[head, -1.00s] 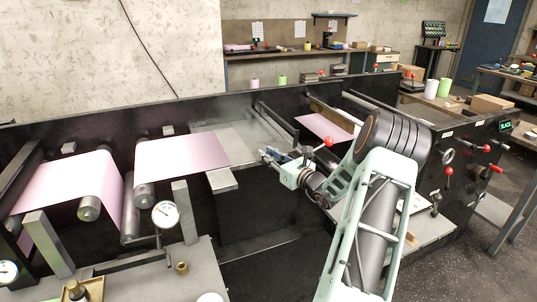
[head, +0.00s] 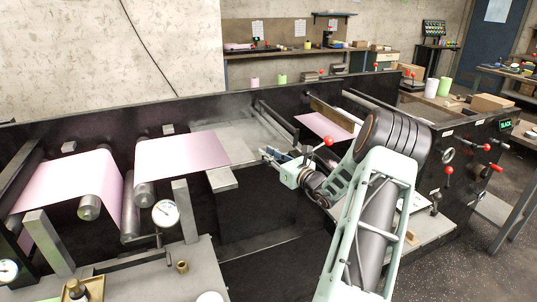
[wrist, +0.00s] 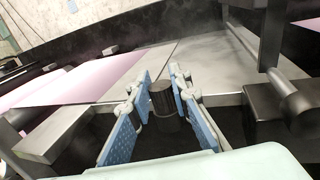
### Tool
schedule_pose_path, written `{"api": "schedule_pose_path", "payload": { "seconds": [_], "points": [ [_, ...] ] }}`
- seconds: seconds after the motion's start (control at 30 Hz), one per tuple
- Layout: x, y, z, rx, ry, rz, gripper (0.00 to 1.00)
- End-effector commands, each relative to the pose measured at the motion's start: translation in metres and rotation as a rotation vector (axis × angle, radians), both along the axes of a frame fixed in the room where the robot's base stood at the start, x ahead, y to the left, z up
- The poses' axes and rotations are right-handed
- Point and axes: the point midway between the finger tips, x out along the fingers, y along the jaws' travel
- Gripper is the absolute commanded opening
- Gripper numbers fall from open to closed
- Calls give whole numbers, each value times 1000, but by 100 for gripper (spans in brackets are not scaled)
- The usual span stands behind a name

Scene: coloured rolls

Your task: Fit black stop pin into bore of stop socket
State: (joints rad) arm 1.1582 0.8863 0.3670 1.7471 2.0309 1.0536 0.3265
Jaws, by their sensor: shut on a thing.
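My gripper (head: 272,157) reaches over the dark machine frame, beside the grey plate in the middle. In the wrist view, its two blue-padded fingers (wrist: 158,104) are closed on a short dark cylinder, the black stop pin (wrist: 162,94). The pin stands roughly upright between the fingertips. A dark area lies beneath it, and its lower end is hard to make out. The pin is too small to tell in the head view. I cannot clearly pick out the stop socket or its bore in either view.
The grey plate (head: 236,142) lies just left of my gripper. Pink web (head: 182,153) runs over rollers farther left. A red-knobbed lever (head: 327,142) shows close behind my gripper. In the wrist view, a dark block with a round bar (wrist: 285,102) stands to the right.

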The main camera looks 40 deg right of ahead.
Motion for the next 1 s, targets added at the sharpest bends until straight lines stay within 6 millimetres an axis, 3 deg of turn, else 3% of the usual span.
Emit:
{"api": "schedule_pose_path", "payload": {
  "seconds": [0.17, 0.2, 0.37, 0.73, 0.87, 1.0],
  "points": [
    [0, 0, 0, 0, -1, 0, 0],
    [0, 0, 0, 0, -1, 0, 20],
    [0, 0, 1, 0, -1, 0, 38],
    [-5, -1, 0, 0, 1, -2, 38],
    [-24, -2, 0, -1, 1, -2, 38],
    [-54, -3, 0, -1, 1, -4, 38]
  ]
}}
